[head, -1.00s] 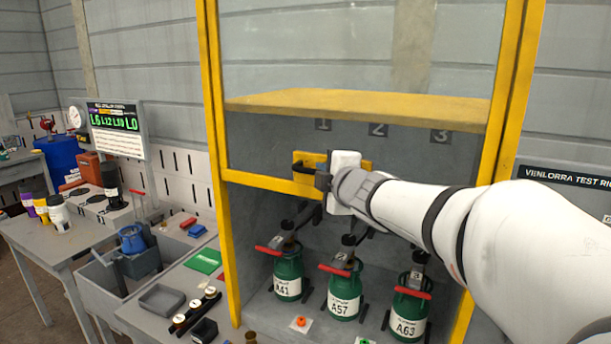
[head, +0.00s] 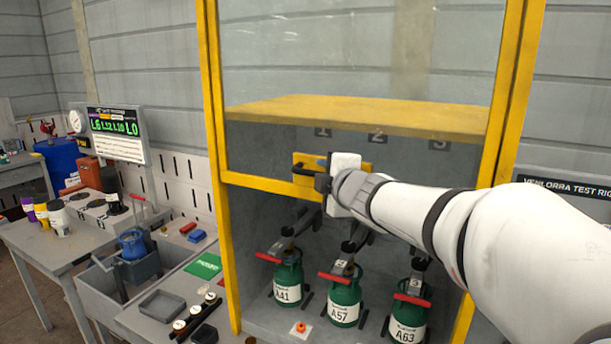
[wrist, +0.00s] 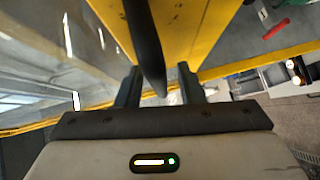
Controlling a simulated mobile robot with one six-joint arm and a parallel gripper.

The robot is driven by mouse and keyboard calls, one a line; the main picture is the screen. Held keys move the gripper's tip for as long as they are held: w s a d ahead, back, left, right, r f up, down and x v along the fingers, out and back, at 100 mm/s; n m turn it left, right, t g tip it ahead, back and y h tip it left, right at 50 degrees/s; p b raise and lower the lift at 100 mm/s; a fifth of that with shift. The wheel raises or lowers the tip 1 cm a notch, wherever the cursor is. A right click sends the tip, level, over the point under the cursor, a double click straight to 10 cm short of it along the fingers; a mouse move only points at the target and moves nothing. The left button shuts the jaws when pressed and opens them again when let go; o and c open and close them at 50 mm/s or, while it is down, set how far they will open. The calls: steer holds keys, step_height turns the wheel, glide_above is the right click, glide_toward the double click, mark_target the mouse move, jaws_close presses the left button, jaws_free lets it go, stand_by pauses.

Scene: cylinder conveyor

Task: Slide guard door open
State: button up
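The guard door is a clear panel in a yellow frame, with a yellow lower rail (head: 258,182) across the cabinet front. A dark bar handle (head: 307,170) stands out from a yellow plate on that rail. My gripper (head: 322,180) is at the handle, reaching in from the right. In the wrist view, the dark handle bar (wrist: 146,45) passes between my two fingers (wrist: 160,88). The fingers stand apart, with a gap showing on the right side of the bar. Contact on the left side is hard to tell.
Green cylinders labelled A41 (head: 288,285), A57 (head: 345,303) and A63 (head: 408,318) stand inside the cabinet below the rail. Yellow posts (head: 215,150) flank the opening. A cluttered bench (head: 175,265) stands left.

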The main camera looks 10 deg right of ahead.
steer(key=p+v, duration=0.1)
steer(key=v, duration=0.6)
steer(key=shift+s, duration=0.4)
steer(key=shift+d+r, duration=0.1)
